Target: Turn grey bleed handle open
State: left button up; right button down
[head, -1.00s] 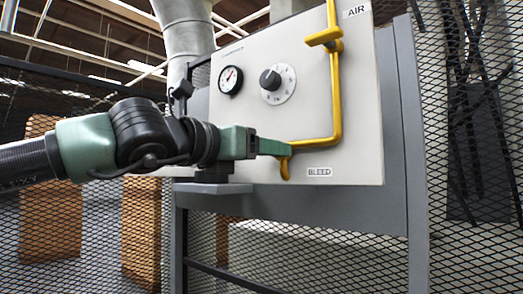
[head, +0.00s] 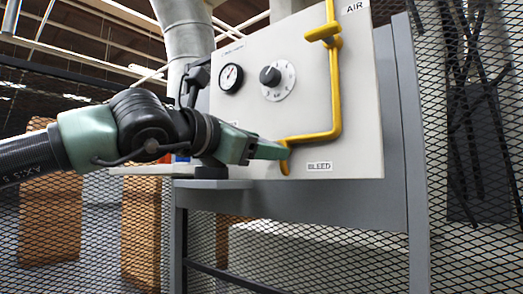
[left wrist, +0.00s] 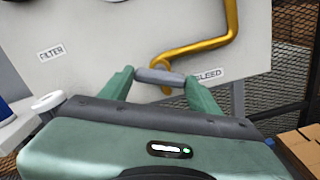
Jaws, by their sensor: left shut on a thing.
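The grey bleed handle (left wrist: 160,77) shows in the left wrist view, lying nearly level across the lower end of the yellow pipe (left wrist: 205,42). My left gripper (left wrist: 163,84) has one finger at each end of the handle and is shut on it. In the head view my left gripper (head: 284,152) reaches from the left to the pipe's lower end, and its fingers hide the handle there. The BLEED label (head: 319,166) is just right of the fingertips. My right gripper is in neither view.
The pale panel (head: 235,110) carries a round gauge (head: 230,78), a black knob (head: 270,76) and an AIR label (head: 355,7). A grey frame (head: 415,150) supports it. Mesh fencing (head: 470,240) stands around, with cardboard boxes (head: 140,235) behind it.

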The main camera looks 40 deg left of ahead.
pick_arm(q)
jog(key=m, duration=1.2)
jog(key=shift+m+p, duration=0.35)
jog(key=shift+m, duration=0.05)
dwell(0.3)
jog(key=o, duration=1.4)
jog(key=s, duration=0.2)
jog(key=s+b, duration=0.1)
jog(key=s, duration=0.2)
jog(key=s+b, duration=0.1)
jog(key=s, duration=0.1)
jog(key=shift+s+a, duration=0.3)
jog(key=shift+s, duration=0.1)
